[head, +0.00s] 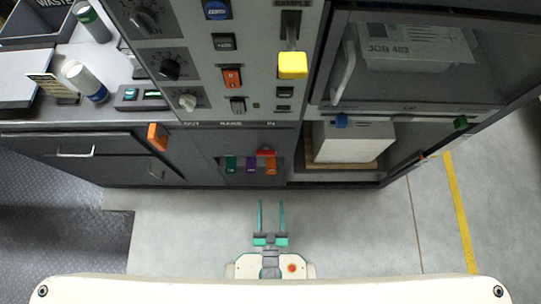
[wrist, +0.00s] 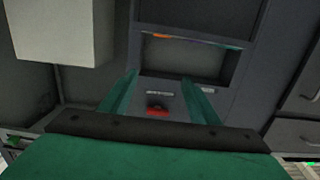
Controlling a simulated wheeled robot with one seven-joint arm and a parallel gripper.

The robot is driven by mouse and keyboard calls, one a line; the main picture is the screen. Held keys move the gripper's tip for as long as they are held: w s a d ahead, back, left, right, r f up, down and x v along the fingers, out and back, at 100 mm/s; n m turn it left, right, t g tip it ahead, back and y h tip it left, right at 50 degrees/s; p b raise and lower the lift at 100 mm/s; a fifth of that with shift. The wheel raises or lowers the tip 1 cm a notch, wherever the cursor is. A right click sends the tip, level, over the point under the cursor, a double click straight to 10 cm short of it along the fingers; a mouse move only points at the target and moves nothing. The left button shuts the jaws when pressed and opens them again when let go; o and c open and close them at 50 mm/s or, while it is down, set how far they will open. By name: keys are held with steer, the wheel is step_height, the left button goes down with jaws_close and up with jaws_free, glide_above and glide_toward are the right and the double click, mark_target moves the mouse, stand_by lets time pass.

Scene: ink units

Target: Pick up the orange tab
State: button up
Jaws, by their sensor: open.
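In the head view, an orange tab (head: 270,163) hangs at the right of a row on the dark cabinet front, beside a purple tab (head: 251,165) and a teal tab (head: 231,164). In the wrist view, a thin orange edge (wrist: 157,36) shows at the top of a dark recess, with blue and green edges to its right. Another orange piece (head: 157,137) sits on the cabinet farther left. My gripper (head: 271,208) is open and empty, below and apart from the row in the picture. Its teal fingers also show in the wrist view (wrist: 159,77).
A red part (head: 265,152) is just above the orange tab; a red part (wrist: 157,111) also shows in the wrist view. A white box (head: 354,142) stands in an open bay to the right. Drawers (head: 90,151) are at left. The floor before the cabinet is clear.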

steer(key=w+f, duration=0.4)
steer(key=f, duration=0.2)
glide_toward(271, 162)
steer(key=w, duration=0.3)
steer(key=shift+w+f+t, duration=0.3)
steer(key=shift+w, duration=0.1)
steer(key=c, duration=1.1)
